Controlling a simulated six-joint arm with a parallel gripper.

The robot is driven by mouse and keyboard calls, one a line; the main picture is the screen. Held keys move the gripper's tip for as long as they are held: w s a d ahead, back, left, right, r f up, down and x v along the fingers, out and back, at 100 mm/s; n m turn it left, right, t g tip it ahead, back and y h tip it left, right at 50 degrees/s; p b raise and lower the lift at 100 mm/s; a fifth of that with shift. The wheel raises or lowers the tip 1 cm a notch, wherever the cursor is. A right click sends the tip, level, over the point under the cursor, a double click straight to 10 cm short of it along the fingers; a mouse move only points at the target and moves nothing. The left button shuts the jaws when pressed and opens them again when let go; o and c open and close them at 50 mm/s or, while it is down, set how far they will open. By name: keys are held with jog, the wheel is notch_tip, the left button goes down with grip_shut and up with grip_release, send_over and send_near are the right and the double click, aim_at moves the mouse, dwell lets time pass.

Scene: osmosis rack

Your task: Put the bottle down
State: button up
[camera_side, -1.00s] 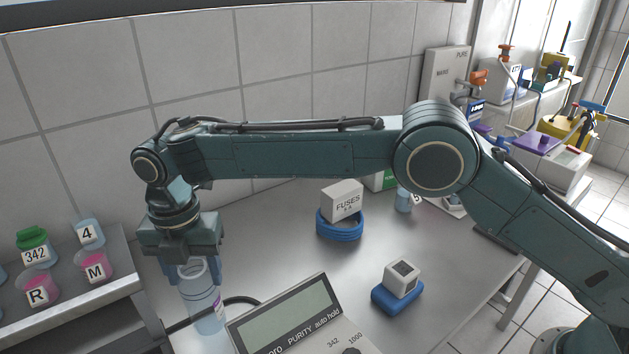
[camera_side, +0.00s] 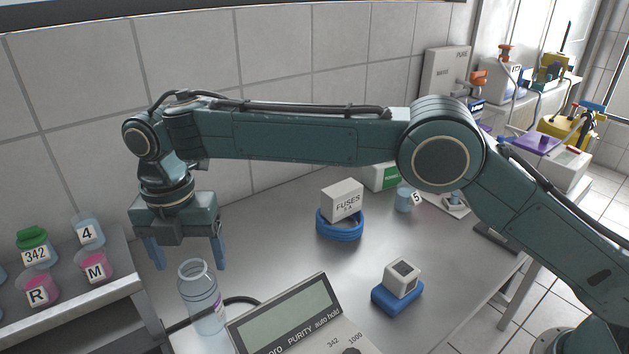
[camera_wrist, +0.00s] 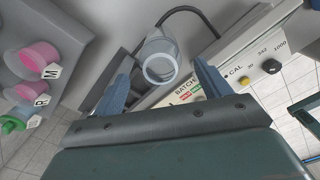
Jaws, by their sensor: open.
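In the wrist view the fingers (camera_wrist: 163,92) spread on both sides with nothing between the tips.
A purity meter (camera_side: 297,317) stands just right of the bottle, with a black cable (camera_side: 240,300) between them. A shelf (camera_side: 70,312) with several labelled jars is at left. A fuses box (camera_side: 342,201) on a blue coil and a white block on a blue base (camera_side: 397,297) stand further right.

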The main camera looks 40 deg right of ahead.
jog(key=shift+r, duration=4.2)
jog(key=d+r+m+t, duration=0.1)
jog(key=d+r+m, duration=0.7)
jog(key=d, duration=0.5)
jog(key=s+d+r+m+t+y, duration=0.1)
jog(key=s+d+r+m, duration=0.2)
jog(key=d, duration=0.3)
jog(key=s+d+r+m+t, duration=0.1)
jog(key=s+d+r+m, duration=0.1)
jog(key=s+d+m, duration=0.3)
jog(key=s+d+f+m+t, duration=0.1)
jog(key=s+d+f+m, duration=0.1)
jog(key=s+d+m, duration=0.65)
jog(key=s+d+f+m, duration=0.2)
jog(key=s+d+f, duration=0.1)
jog(key=s, duration=0.3)
jog(key=s+d+f+m+t+h, duration=0.1)
jog(key=s+d+f+m, duration=0.1)
jog(key=s+d+f, duration=0.2)
jog(key=s+f, duration=0.1)
jog(key=s, duration=0.2)
jog(key=shift+s+d+f+m+t, duration=0.25)
jog(key=shift+s+f+m+t, duration=0.05)
jog(key=shift+f+m, duration=0.05)
